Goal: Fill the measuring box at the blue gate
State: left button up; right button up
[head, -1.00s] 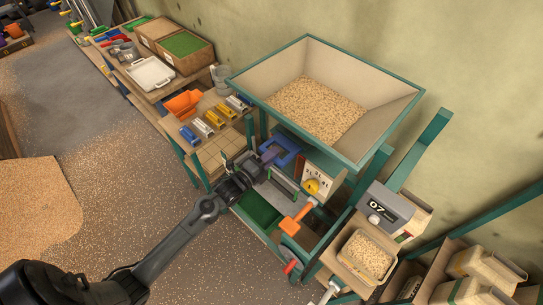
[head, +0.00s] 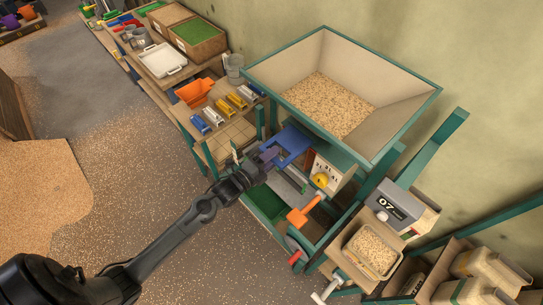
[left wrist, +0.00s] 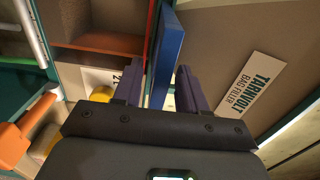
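The blue gate (head: 292,144) is a flat blue plate under the front left of the hopper (head: 300,100), which holds pale grain. My left gripper (head: 272,154) is at the gate's near left edge. In the left wrist view my left gripper (left wrist: 160,88) has its two purple fingers on either side of the blue plate (left wrist: 165,55), with small gaps visible, so it looks open around it. A pale panel with markings (head: 327,170) and a yellow knob (head: 320,180) is below the hopper. I cannot make out the measuring box's inside or grain in it. My right gripper is not in view.
An orange handle (head: 303,211) sticks out in front of the frame, above a green surface (head: 268,203). A grain tray (head: 371,252) stands by a scale (head: 398,207) at the right.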

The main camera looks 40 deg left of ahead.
pick_arm(q)
jog(key=b+v, duration=0.2)
jog(key=v, duration=0.8)
jog(key=shift+s, duration=0.4)
dwell(0.4)
dwell(0.7)
